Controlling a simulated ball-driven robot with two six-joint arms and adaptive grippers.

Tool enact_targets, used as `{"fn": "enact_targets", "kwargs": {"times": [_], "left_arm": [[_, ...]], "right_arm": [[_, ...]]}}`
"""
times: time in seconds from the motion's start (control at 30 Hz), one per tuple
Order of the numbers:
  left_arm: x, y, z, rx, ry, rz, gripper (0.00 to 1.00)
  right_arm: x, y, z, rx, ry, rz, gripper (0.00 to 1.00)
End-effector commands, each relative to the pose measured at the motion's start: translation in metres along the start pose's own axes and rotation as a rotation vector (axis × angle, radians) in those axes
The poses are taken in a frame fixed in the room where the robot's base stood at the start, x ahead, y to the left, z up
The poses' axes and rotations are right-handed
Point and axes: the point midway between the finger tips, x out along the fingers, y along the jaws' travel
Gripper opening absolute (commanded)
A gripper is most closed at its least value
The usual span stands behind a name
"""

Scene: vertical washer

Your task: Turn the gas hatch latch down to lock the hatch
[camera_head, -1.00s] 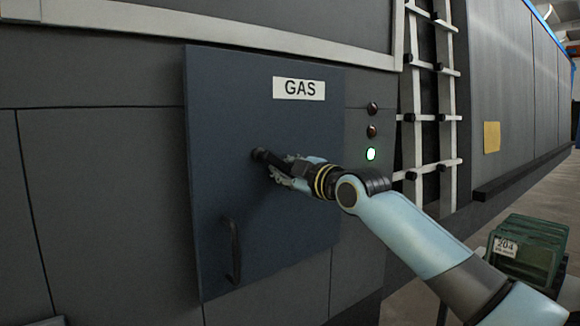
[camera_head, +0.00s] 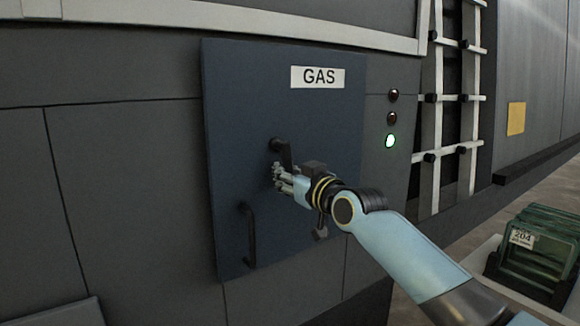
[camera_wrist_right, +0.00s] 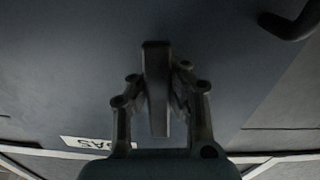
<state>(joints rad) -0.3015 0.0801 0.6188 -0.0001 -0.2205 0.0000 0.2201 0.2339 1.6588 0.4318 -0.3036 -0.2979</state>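The dark blue gas hatch (camera_head: 345,120), with its GAS label, stands closed or nearly so against the grey machine in the head view. Its black latch (camera_head: 281,149) slopes down and slightly right from its pivot; the lower end is partly behind my fingers. My right gripper (camera_head: 279,176) is at that lower end. In the right wrist view the latch (camera_wrist_right: 156,62) stands between the two fingers of my right gripper (camera_wrist_right: 158,85), which are drawn in close on both sides and appear to hold it. My left gripper is out of view.
A fixed black handle (camera_head: 248,236) is on the hatch, left of and below the latch. A white ladder (camera_head: 432,120) and green crates (camera_head: 540,250) are farther right.

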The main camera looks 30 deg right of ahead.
Motion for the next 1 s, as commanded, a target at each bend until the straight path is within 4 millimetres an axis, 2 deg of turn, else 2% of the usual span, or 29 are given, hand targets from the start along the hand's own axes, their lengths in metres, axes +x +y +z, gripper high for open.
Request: {"fn": "enact_targets", "kwargs": {"times": [0.03,0.3,0.83,1.0], "left_arm": [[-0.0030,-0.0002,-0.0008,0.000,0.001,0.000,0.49],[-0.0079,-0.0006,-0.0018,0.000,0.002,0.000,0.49],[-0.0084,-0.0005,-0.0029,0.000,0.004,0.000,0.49],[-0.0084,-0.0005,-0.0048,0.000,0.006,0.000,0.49]], "right_arm": [[-0.0013,-0.0025,0.0055,0.025,-0.014,-0.002,0.00],[-0.0019,-0.0078,0.0087,0.112,-0.020,-0.001,0.00],[-0.0018,-0.0094,0.0107,0.136,-0.023,-0.002,0.00],[-0.0019,-0.0092,0.0102,0.135,-0.022,-0.002,0.24]]}}
